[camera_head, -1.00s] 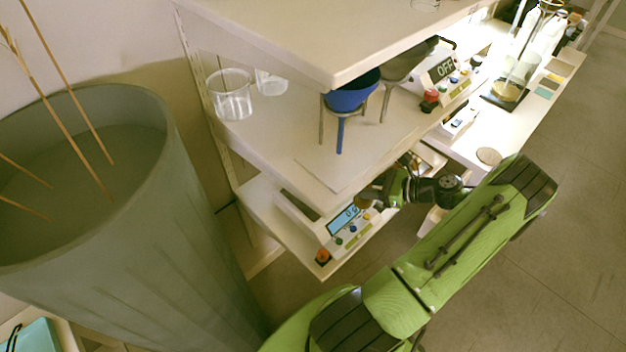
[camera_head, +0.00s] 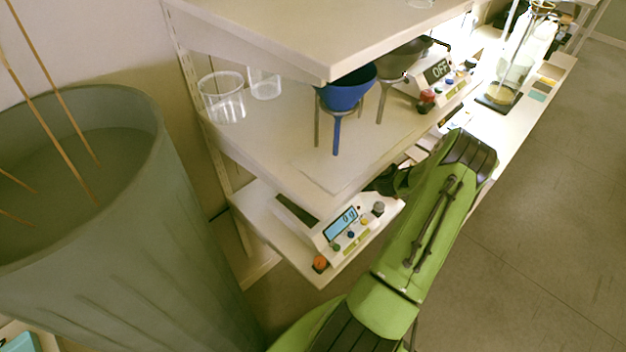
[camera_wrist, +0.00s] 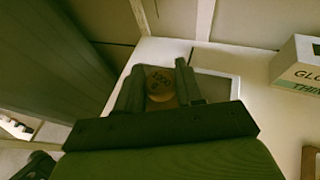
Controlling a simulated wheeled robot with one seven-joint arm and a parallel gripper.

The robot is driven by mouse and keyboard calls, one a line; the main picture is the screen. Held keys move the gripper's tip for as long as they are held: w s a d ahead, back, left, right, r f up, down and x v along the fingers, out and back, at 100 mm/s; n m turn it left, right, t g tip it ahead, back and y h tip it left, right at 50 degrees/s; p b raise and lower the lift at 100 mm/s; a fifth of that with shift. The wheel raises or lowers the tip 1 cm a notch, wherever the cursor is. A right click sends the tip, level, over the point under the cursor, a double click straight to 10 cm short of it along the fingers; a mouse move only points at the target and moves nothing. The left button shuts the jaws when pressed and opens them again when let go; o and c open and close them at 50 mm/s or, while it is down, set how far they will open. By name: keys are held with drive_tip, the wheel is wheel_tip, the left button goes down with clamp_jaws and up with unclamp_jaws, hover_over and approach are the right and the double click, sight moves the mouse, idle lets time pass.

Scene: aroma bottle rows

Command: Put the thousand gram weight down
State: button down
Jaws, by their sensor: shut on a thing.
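The thousand gram weight (camera_wrist: 160,79) is a round brass-coloured piece with dark markings on its face. It sits between the two dark fingers of my gripper (camera_wrist: 160,88), which is shut on it. In the wrist view, a pale shelf surface with a grey panel (camera_wrist: 217,88) lies beyond the fingers. In the head view, my dark gripper (camera_head: 388,181) is mostly hidden by the upper shelf and my green arm, and I cannot see the weight there. It is to the right of and behind the lower balance (camera_head: 340,224), whose blue display is lit.
A white box with lettering (camera_wrist: 300,66) stands at the right in the wrist view. The upper shelf (camera_head: 270,150) overhangs, carrying a blue funnel (camera_head: 346,90) and glass beakers. A large grey bin (camera_head: 90,240) stands left.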

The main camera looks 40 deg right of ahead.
drive_tip(key=shift+f, duration=0.2)
drive_tip(key=c, duration=0.7)
unclamp_jaws()
drive_tip(key=shift+s+r, duration=0.1)
drive_tip(key=shift+r, duration=0.05)
drive_tip(key=p+v, duration=0.1)
drive_tip(key=v, duration=0.5)
drive_tip(key=shift+d+p, duration=0.15)
drive_tip(key=shift+p, duration=0.15)
drive_tip(key=s+d+p, duration=0.1)
drive_tip(key=s+d, duration=0.3)
drive_tip(key=s, duration=0.6)
drive_tip(key=shift+f, duration=0.35)
drive_tip(key=shift+s+d, duration=0.15)
drive_tip(key=shift+d, duration=0.05)
